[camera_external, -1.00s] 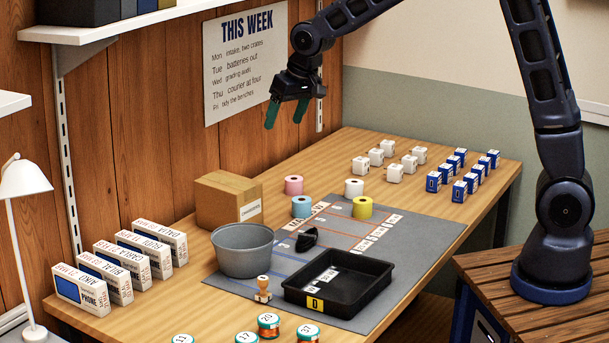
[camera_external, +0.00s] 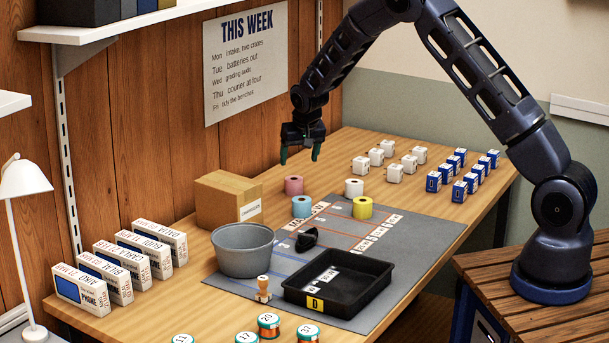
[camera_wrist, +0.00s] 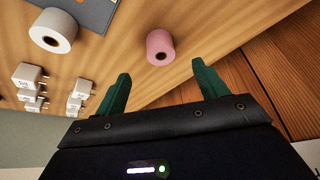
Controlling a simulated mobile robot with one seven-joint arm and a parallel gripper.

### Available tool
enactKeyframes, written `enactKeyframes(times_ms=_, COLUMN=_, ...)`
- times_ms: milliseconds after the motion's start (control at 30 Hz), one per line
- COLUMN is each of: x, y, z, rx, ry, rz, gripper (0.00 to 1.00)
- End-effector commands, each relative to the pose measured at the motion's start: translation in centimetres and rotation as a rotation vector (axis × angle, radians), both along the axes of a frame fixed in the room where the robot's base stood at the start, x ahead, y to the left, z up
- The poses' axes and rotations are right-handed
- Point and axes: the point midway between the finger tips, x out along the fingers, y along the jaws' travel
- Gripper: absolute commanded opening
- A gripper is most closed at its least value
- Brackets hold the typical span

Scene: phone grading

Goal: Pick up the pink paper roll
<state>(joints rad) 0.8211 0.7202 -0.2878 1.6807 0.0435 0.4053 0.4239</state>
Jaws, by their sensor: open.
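The pink paper roll (camera_external: 294,186) stands upright on the wooden table, behind the blue roll and right of the cardboard box. My gripper (camera_external: 300,158) is open and empty in the air above it, with its green fingers pointing down. In the wrist view the pink roll (camera_wrist: 160,47) lies ahead of the gap between my open fingers (camera_wrist: 163,85), apart from both. Its top with the dark core hole faces the camera.
A blue roll (camera_external: 301,207), a white roll (camera_external: 354,188) and a yellow roll (camera_external: 362,208) stand close by. A cardboard box (camera_external: 228,200) is to the left. The wooden wall (camera_external: 150,130) rises behind. White chargers (camera_external: 394,173) stand to the right.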

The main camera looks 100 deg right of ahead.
Motion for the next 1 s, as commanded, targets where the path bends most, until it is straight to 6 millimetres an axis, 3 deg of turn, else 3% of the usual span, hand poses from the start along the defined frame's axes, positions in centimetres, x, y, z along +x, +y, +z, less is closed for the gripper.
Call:
enactKeyframes(times_ms=333, x=0.2, y=-1.6, z=-4.0, rx=0.002, ry=0.002, rz=0.001, gripper=0.72)
enactKeyframes(times_ms=667, x=0.3, y=-2.8, z=-6.0, rx=0.002, ry=0.002, rz=0.001, gripper=0.72)
enactKeyframes(times_ms=1000, x=0.5, y=-4.7, z=-9.3, rx=0.001, ry=-0.001, rz=0.0, gripper=0.72)
